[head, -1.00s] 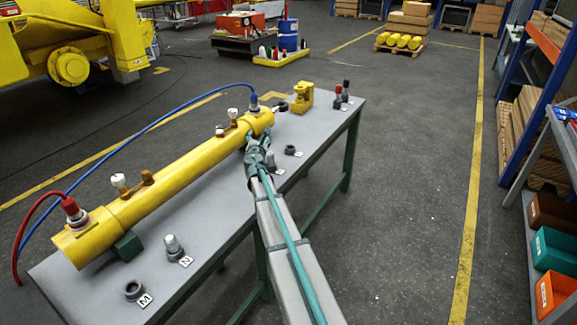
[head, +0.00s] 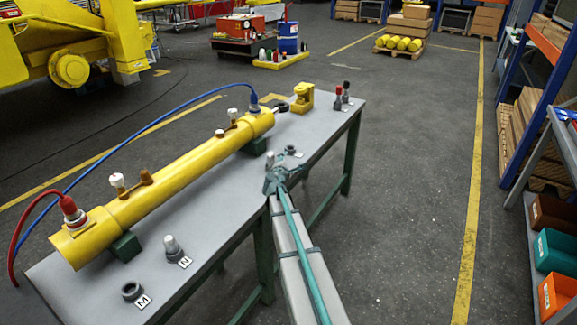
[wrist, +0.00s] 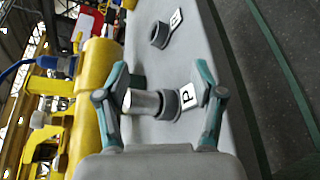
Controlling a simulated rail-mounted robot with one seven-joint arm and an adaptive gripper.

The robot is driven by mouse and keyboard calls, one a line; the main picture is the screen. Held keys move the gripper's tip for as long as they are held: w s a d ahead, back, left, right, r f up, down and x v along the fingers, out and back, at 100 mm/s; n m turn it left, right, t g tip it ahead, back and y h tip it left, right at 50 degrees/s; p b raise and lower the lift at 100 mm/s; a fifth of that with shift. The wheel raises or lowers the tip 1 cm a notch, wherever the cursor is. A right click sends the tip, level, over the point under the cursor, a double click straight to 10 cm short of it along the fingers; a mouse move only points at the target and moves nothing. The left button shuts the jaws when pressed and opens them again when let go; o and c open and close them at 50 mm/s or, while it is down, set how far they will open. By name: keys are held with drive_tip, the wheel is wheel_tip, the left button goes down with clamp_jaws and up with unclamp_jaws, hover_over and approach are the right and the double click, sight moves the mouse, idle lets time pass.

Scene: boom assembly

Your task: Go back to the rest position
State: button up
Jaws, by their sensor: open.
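My gripper (head: 273,180) is over the near right edge of the grey workbench (head: 215,225), apart from the yellow cylinder (head: 165,180). In the wrist view my gripper (wrist: 162,80) has its two teal fingers spread wide, with nothing clamped. Between them, farther off, a silver-topped fitting (wrist: 142,102) sits in a dark ring on the bench beside a label P (wrist: 187,97). The yellow cylinder (wrist: 92,85) lies left of the fingers there. I cannot tell the exact gap to the fitting.
A red hose (head: 22,230) and a blue hose (head: 150,125) run from the cylinder's ends. Small fittings with labels M and N (head: 171,246) stand at the bench's near end. A yellow part (head: 302,98) stands at its far end. The floor right of the bench is clear.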

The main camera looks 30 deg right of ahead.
drive_tip(key=shift+s+d+f, duration=0.1)
drive_tip(key=shift+s+f, duration=0.05)
drive_tip(key=shift+s, duration=0.05)
idle(0.4)
drive_tip(key=shift+s+d+m, duration=0.1)
drive_tip(key=shift+m, duration=0.4)
drive_tip(key=s+a+f+m+g+y, duration=0.2)
drive_tip(key=s+a+f+m+g, duration=0.15)
drive_tip(key=s+a+f, duration=0.45)
drive_tip(key=s+a+f+m+g+y, duration=0.25)
drive_tip(key=s+a+f+m, duration=0.2)
drive_tip(key=s+f, duration=0.6)
drive_tip(key=s+a+f+m+g+y, duration=0.2)
drive_tip(key=s+a+f+m+g, duration=0.25)
drive_tip(key=s+f, duration=0.45)
drive_tip(key=s+a+f+g+y, duration=0.1)
drive_tip(key=s+a+f+g, duration=0.1)
drive_tip(key=s+a+f, duration=0.2)
drive_tip(key=s+a+f+g+y, duration=0.2)
drive_tip(key=s+a+f, duration=0.2)
drive_tip(key=s+a, duration=0.7)
drive_tip(key=s+a+f+m+g+y, duration=0.1)
drive_tip(key=s+a+f+g, duration=0.2)
drive_tip(key=s, duration=1.5)
drive_tip(key=a+f, duration=0.1)
drive_tip(key=a, duration=0.3)
drive_tip(key=shift+a, duration=0.35)
